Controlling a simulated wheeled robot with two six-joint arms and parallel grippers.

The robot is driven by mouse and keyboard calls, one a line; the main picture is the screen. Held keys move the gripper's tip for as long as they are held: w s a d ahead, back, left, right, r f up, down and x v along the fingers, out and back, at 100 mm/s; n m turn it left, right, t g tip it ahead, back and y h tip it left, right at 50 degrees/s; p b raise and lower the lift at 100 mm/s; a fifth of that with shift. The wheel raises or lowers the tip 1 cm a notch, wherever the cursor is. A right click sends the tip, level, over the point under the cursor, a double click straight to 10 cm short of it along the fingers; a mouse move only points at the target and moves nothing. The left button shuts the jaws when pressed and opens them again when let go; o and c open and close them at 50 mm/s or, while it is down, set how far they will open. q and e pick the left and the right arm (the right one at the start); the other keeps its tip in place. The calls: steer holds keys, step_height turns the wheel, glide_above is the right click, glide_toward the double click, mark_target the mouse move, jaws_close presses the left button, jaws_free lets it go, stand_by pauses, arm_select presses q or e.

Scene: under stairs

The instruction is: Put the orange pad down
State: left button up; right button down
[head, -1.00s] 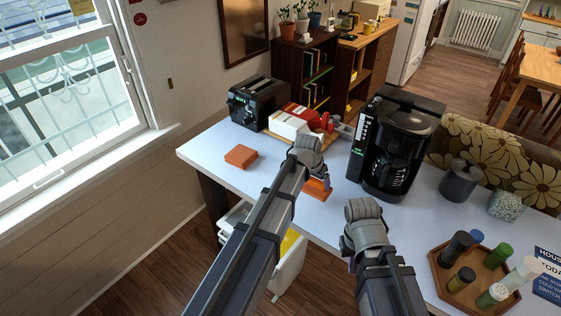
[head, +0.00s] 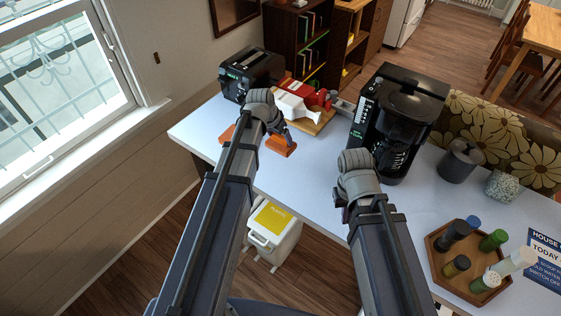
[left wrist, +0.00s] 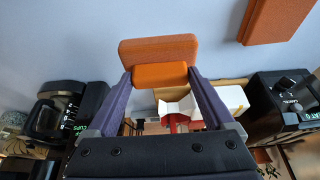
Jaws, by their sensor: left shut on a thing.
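My left gripper (head: 286,138) is shut on an orange pad (head: 281,147) above or on the white table (head: 308,171); I cannot tell whether the pad touches the top. In the left wrist view the two fingers close on a raised orange block (left wrist: 160,75) on the near side of the pad (left wrist: 158,48). A second orange pad (head: 227,133) lies on the table to the left, partly hidden behind my left arm; it also shows in the left wrist view (left wrist: 278,18). My right gripper (head: 342,200) hangs near the table's front edge, its fingers mostly hidden.
A black toaster (head: 250,72) and a board with red and white items (head: 297,106) stand behind the held pad. A black coffee maker (head: 400,120) stands to the right. A wooden tray (head: 440,268) holds several jars. A white bin (head: 275,232) stands below the front edge.

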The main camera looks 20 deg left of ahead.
arm_select(q)
steer(key=shift+f+b, duration=4.85)
steer(key=shift+f, duration=0.15)
steer(key=shift+f, duration=0.25)
steer(key=o, duration=0.9)
steer(key=shift+r, duration=0.1)
